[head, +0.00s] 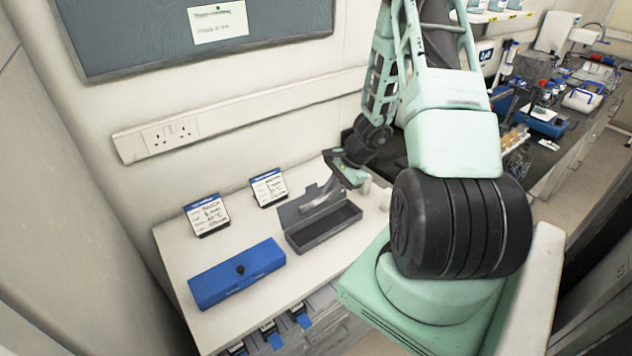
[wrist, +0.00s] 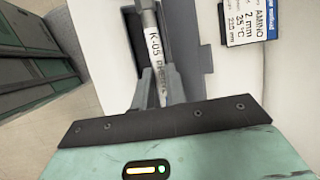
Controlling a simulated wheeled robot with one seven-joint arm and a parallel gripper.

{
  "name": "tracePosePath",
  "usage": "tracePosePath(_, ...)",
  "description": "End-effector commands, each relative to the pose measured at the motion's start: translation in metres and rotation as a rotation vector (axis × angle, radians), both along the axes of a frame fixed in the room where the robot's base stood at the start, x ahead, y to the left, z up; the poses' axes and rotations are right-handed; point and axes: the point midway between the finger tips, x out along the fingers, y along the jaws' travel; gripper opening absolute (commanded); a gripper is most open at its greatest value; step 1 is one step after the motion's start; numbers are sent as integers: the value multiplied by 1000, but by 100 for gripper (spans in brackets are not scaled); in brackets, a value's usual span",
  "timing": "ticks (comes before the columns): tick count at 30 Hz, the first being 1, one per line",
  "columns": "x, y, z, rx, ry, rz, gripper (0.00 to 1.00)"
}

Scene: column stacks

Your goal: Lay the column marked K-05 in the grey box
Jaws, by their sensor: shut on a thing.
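The column marked K-05 (wrist: 153,42) is a light metal tube with a white label, seen in the wrist view. My gripper (wrist: 157,88) is shut on it, with one finger on each side. The open grey box (head: 323,229) sits on the white bench in the head view, its lid raised at the back. My gripper (head: 338,180) is above the back right of the box there. Part of the dark grey box (wrist: 197,50) shows beside and behind the column in the wrist view. I cannot tell whether the column touches the box.
A closed blue box (head: 237,272) lies front left of the grey box. Two label cards, a left one (head: 207,214) and a right one (head: 268,187), stand behind the boxes near the wall. Drawers with blue parts are below the bench front. Bare bench surrounds the boxes.

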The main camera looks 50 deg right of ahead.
Motion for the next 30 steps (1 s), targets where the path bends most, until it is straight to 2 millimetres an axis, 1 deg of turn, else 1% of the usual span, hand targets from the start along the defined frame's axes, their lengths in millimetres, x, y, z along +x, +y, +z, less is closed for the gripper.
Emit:
tracePosePath(5, 0, 0, -2, 1, 0, -3, 0)
tracePosePath(11, 0, 0, -12, 1, 0, -3, 0)
tracePosePath(30, 0, 0, -66, 2, 0, -2, 0)
